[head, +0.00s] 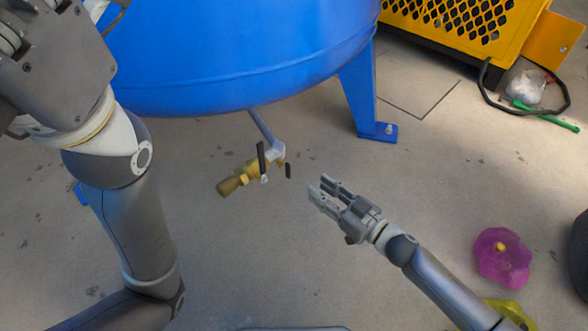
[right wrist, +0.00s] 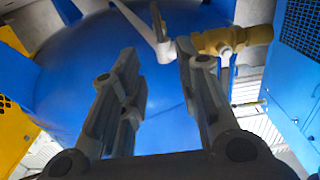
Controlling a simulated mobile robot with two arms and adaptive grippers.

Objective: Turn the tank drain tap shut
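The brass drain tap (head: 235,182) hangs on a grey pipe (head: 263,127) below the blue tank (head: 235,60).
A blue tank leg (head: 363,92) stands right of the tap. A yellow perforated cabinet (head: 465,25), a black hose (head: 520,108) and a green stick (head: 545,116) are at the upper right. A pink object (head: 502,262) lies lower right. The floor around the tap is clear.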

